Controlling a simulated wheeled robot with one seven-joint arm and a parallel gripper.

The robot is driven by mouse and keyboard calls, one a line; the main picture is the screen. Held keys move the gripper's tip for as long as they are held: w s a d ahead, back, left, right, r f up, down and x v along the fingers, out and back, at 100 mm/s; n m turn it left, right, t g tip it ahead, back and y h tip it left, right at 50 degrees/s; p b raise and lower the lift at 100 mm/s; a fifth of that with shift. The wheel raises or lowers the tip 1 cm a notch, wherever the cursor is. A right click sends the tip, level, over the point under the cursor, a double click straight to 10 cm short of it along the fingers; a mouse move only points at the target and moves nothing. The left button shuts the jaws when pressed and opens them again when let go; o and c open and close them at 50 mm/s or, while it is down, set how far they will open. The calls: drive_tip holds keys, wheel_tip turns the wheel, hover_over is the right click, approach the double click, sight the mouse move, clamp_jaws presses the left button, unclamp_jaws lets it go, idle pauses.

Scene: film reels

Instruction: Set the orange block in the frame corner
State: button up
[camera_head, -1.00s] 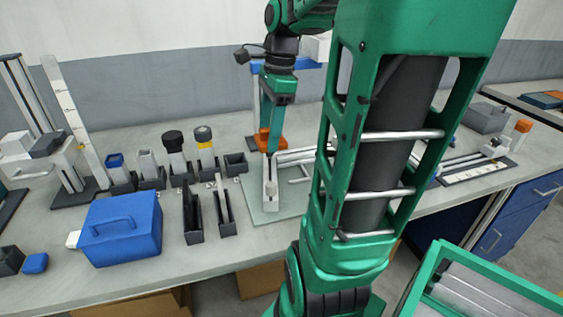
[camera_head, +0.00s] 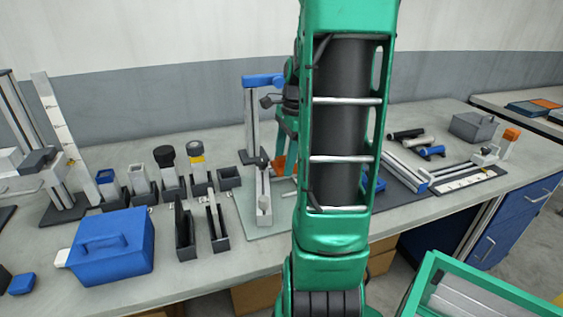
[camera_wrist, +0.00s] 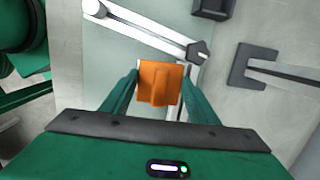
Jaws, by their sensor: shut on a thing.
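An orange block (camera_wrist: 158,82) with a raised middle rib is between the green fingers of my gripper (camera_wrist: 157,96) in the wrist view. In the head view a small part of the orange block (camera_head: 279,165) shows left of my arm, over the pale plate (camera_head: 247,215). Beneath it in the wrist view, a light metal bar (camera_wrist: 145,37) runs diagonally to a dark joint, and another bar passes behind the block. The block covers where these bars may meet, so I cannot tell whether it touches the frame corner.
A blue-topped post (camera_head: 252,120) rises behind. Dark holders (camera_head: 219,228) and a blue case (camera_head: 112,247) stand to the left. Metal rails (camera_head: 408,172) lie right of my arm.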

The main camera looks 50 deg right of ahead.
drive_tip(key=shift+f, duration=0.35)
drive_tip(key=shift+f, duration=0.55)
drive_tip(key=o, duration=1.3)
drive_tip(key=shift+o, duration=0.2)
